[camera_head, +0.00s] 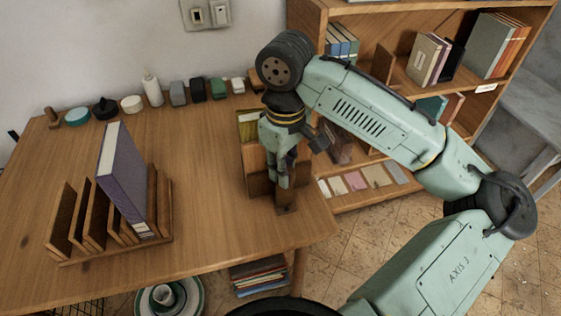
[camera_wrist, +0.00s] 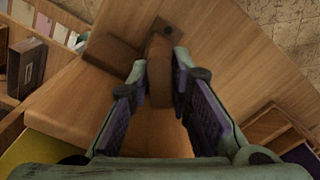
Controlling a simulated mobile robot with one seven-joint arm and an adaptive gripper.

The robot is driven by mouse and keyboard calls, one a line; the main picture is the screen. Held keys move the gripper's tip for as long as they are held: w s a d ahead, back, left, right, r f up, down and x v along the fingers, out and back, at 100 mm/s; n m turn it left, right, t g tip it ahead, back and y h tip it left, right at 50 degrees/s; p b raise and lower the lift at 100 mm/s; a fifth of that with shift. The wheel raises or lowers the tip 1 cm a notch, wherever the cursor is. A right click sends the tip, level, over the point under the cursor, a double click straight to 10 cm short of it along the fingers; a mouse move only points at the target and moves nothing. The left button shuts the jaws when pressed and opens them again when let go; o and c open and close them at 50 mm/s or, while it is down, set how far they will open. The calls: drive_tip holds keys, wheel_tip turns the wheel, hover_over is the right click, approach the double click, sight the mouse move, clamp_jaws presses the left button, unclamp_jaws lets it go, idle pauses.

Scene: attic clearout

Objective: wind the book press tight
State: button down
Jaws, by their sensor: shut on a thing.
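The book press (camera_head: 260,185) appears to be the brown wooden piece at the right end of the table. My gripper (camera_head: 284,185) points down at it and covers much of it. In the wrist view my gripper (camera_wrist: 160,85) has its two fingers on either side of an upright brown wooden part (camera_wrist: 160,68), which I take to be the press's handle. It is shut on this part. A wooden piece with a dark round hole (camera_wrist: 168,28) lies just beyond the fingertips. I cannot see the screw or tell how tight the press is.
A wooden rack (camera_head: 70,235) holding a purple book (camera_head: 122,180) stands on the left of the table (camera_head: 205,205). Small items, including a white bottle (camera_head: 152,90), line the back edge. A bookshelf (camera_head: 400,95) stands behind my arm. The table's middle is clear.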

drive_tip(key=shift+s, duration=0.1)
drive_tip(key=shift+m+p, duration=0.85)
drive_tip(key=shift+m, duration=0.35)
drive_tip(key=shift+f+m+p, duration=0.15)
drive_tip(key=shift+m+p, duration=0.35)
drive_tip(key=shift+m, duration=0.7)
drive_tip(key=c, duration=1.4)
unclamp_jaws()
drive_tip(key=shift+c, duration=0.2)
wheel_tip(320, 180, up, 3)
drive_tip(key=p, duration=0.3)
drive_tip(key=shift+r, duration=2.6)
drive_tip(key=shift+o, duration=0.2)
